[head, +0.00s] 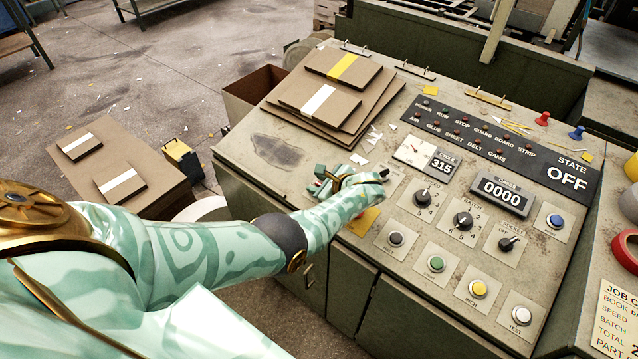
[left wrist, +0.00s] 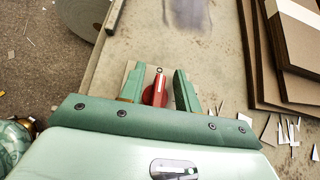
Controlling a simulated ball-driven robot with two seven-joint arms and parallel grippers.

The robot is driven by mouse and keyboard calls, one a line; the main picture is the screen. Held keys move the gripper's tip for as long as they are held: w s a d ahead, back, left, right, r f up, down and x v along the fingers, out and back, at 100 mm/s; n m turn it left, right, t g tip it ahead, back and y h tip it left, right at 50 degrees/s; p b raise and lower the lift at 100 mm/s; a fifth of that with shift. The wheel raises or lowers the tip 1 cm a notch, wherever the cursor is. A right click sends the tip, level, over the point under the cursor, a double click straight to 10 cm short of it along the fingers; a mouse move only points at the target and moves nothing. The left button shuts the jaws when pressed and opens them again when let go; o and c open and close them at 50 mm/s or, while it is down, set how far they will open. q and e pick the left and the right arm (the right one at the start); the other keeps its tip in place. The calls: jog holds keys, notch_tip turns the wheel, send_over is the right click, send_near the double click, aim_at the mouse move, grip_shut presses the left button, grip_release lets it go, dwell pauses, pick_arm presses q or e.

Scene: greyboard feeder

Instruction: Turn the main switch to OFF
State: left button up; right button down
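The main switch is a red handle (left wrist: 157,92) on a pale plate, seen in the left wrist view between my left gripper's (left wrist: 158,88) two green fingers. The handle points up that picture, and a narrow gap shows on each side of it. The fingers are apart. In the head view my left gripper (head: 331,181) is low over the left part of the sloping panel, and only a bit of red shows beside it. The switch's markings are hidden. The state display (head: 567,178) reads OFF. My right gripper is not in view.
Knobs and push buttons, including a batch knob (head: 462,220) and a green button (head: 436,264), lie right of my left arm. Stacked boards (head: 335,105) and paper scraps lie behind the gripper. A yellow patch (head: 364,222) is partly covered by my wrist. A tape roll stands far right.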

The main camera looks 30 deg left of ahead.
pick_arm(q)
jog(key=p+v, duration=0.8)
jog(key=v, duration=0.7)
jog(key=shift+d+r, duration=0.1)
jog(key=shift+d, duration=0.05)
jog(key=shift+s+d+r, duration=0.15)
jog(key=shift+d+r, duration=0.05)
jog(key=shift+d, duration=0.25)
